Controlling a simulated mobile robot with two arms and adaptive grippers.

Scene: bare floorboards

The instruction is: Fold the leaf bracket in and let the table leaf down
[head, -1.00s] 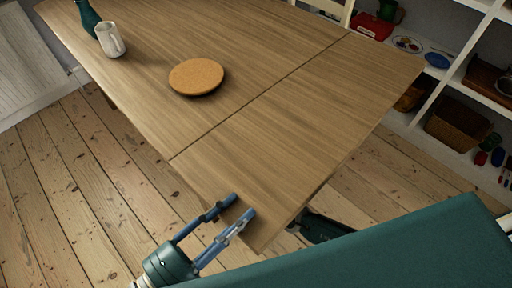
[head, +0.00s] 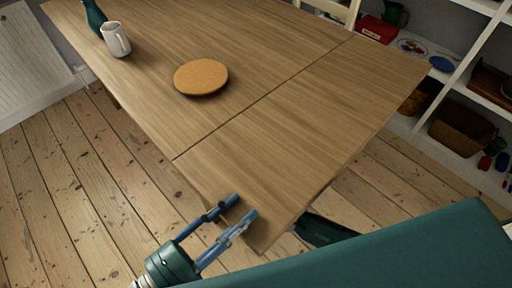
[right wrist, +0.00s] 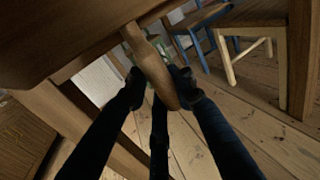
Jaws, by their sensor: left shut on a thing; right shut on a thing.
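The table leaf (head: 310,125) is the wooden panel right of the seam in the tabletop (head: 250,50). It looks level with the top. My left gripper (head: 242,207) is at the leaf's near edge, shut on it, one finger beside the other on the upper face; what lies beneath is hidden. In the right wrist view, the leaf bracket (right wrist: 147,60) is a wooden arm with a rounded end, standing out below the tabletop's underside (right wrist: 70,30). My right gripper (right wrist: 160,83) is shut on it near that end. The head view hides the bracket and this gripper.
A cork mat (head: 201,77), a white jug (head: 116,39) and a green bottle (head: 94,16) stand on the fixed top. White shelves (head: 470,60) are at the right. In the right wrist view a chair (right wrist: 250,45) stands beyond the bracket. Floorboards at left are clear.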

